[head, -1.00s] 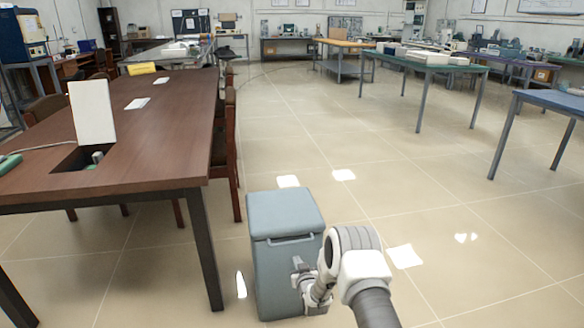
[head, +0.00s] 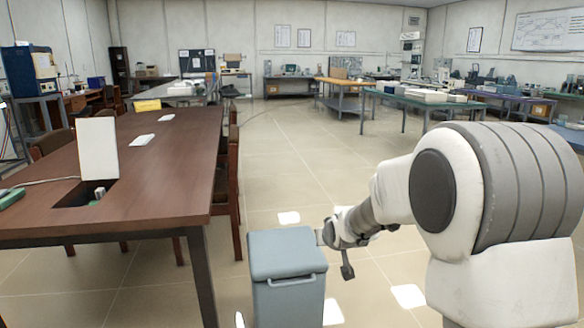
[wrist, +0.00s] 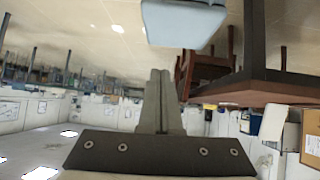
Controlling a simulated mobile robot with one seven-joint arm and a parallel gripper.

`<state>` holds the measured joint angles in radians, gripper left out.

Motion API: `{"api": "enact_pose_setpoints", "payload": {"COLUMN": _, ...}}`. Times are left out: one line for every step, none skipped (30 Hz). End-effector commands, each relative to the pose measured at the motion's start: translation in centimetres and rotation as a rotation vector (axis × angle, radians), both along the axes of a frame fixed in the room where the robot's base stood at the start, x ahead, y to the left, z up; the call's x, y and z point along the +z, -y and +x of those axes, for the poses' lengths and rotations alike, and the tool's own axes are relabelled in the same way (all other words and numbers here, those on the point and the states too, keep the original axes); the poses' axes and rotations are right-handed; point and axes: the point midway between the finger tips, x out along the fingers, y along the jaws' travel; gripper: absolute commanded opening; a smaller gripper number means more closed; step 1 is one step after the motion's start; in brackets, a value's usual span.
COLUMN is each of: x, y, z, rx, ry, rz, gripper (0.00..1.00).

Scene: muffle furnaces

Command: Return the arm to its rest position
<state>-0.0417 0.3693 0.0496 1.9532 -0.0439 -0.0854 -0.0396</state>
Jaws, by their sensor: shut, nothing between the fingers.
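My gripper (wrist: 160,75) shows in the wrist view with its two grey fingers together and nothing between them. In the head view my arm rises large at the right, bent, with its wrist end beside the upper right of a grey-blue bin (head: 287,262). I cannot tell from the head view whether it touches the bin. The bin also shows at the top of the wrist view (wrist: 183,22), which is upside down, beyond the fingertips and apart from them in the picture.
A brown wooden table (head: 150,175) with a dark metal frame stands at the left, chairs (head: 230,190) along its side. A white panel (head: 97,148) stands upright on it. Tiled floor is open in the middle. A green table (head: 430,103) stands farther back at the right.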

Motion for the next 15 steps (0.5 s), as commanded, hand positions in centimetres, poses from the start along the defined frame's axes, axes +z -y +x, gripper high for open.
{"api": "enact_pose_setpoints", "payload": {"x": 1.7, "y": 0.5, "z": -1.5, "rx": -0.009, "ry": -0.012, "rz": -0.003, "gripper": 0.00}}
{"api": "enact_pose_setpoints", "payload": {"x": 2.4, "y": 0.7, "z": -2.4, "rx": -0.013, "ry": -0.023, "rz": -0.005, "gripper": 0.00}}
{"api": "enact_pose_setpoints", "payload": {"x": 3.3, "y": 1.0, "z": -3.7, "rx": -0.019, "ry": -0.040, "rz": -0.006, "gripper": 0.00}}
{"api": "enact_pose_setpoints", "payload": {"x": 3.9, "y": 1.3, "z": -4.7, "rx": -0.023, "ry": -0.051, "rz": -0.008, "gripper": 0.00}}
{"api": "enact_pose_setpoints", "payload": {"x": 4.5, "y": 1.5, "z": -5.6, "rx": -0.028, "ry": -0.063, "rz": -0.010, "gripper": 0.00}}
{"api": "enact_pose_setpoints", "payload": {"x": 5.2, "y": 1.8, "z": -7.0, "rx": -0.034, "ry": -0.080, "rz": -0.011, "gripper": 0.00}}
{"api": "enact_pose_setpoints", "payload": {"x": 5.7, "y": 2.0, "z": -8.0, "rx": -0.040, "ry": -0.092, "rz": -0.012, "gripper": 0.00}}
{"api": "enact_pose_setpoints", "payload": {"x": 6.2, "y": 2.3, "z": -9.1, "rx": -0.044, "ry": -0.103, "rz": -0.013, "gripper": 0.00}}
{"api": "enact_pose_setpoints", "payload": {"x": 6.9, "y": 2.5, "z": -10.5, "rx": -0.051, "ry": -0.118, "rz": -0.013, "gripper": 0.00}}
{"api": "enact_pose_setpoints", "payload": {"x": 7.3, "y": 2.7, "z": -11.6, "rx": -0.055, "ry": -0.131, "rz": -0.014, "gripper": 0.00}}
{"api": "enact_pose_setpoints", "payload": {"x": 7.7, "y": 2.9, "z": -12.7, "rx": -0.060, "ry": -0.142, "rz": -0.014, "gripper": 0.00}}
{"api": "enact_pose_setpoints", "payload": {"x": 8.1, "y": 3.2, "z": -14.2, "rx": -0.066, "ry": -0.159, "rz": -0.014, "gripper": 0.00}}
{"api": "enact_pose_setpoints", "payload": {"x": 8.5, "y": 3.3, "z": -15.3, "rx": -0.071, "ry": -0.171, "rz": -0.014, "gripper": 0.00}}
{"api": "enact_pose_setpoints", "payload": {"x": 8.7, "y": 3.5, "z": -16.5, "rx": -0.075, "ry": -0.183, "rz": -0.014, "gripper": 0.00}}
{"api": "enact_pose_setpoints", "payload": {"x": 9.1, "y": 3.7, "z": -18.0, "rx": -0.081, "ry": -0.199, "rz": -0.013, "gripper": 0.00}}
